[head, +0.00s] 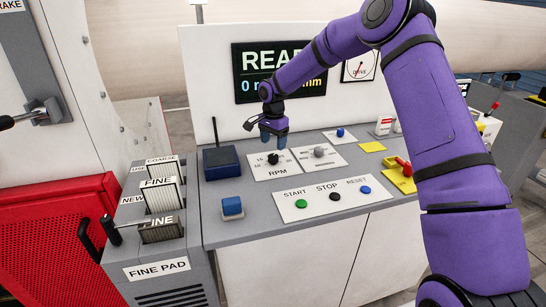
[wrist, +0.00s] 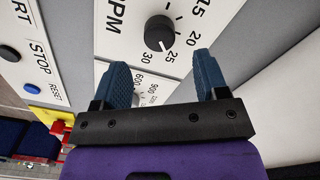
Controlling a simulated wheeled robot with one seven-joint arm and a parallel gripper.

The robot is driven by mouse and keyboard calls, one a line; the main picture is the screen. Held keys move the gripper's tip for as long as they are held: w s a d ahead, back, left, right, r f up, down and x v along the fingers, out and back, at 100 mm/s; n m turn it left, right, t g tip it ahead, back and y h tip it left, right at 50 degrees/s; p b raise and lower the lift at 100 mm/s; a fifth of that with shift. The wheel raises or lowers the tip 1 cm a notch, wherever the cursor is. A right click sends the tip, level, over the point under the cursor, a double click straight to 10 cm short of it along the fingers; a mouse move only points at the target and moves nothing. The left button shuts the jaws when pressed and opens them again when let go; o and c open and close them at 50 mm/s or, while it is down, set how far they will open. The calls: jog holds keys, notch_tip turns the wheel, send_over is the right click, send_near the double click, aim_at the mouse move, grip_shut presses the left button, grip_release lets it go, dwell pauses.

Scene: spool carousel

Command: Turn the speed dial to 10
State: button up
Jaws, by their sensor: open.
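The speed dial is a black round knob (head: 272,159) on a white plate marked RPM, on the grey console top. In the wrist view the knob (wrist: 159,32) is at the top centre, with scale numbers 15, 20, 25 and 30 around it. A white pointer line on it seems to face the 25 side. My gripper (head: 274,137) hangs just above and behind the dial, fingers down. In the wrist view its two blue fingers (wrist: 161,72) are apart with nothing held. The knob lies beyond the fingertips, not between them.
A second, grey knob (head: 319,151) stands right of the dial. A dark blue box with an antenna (head: 221,163) stands close left. In front is a START, STOP, RESET button plate (head: 295,210). A red-handled switch (head: 404,167) is at right. The display (head: 262,85) rises behind.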

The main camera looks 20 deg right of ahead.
aim_at(273, 156)
notch_tip(273, 156, down, 7)
jog(key=shift+r, duration=0.15)
jog(key=shift+c, duration=0.5)
jog(key=c, duration=0.8)
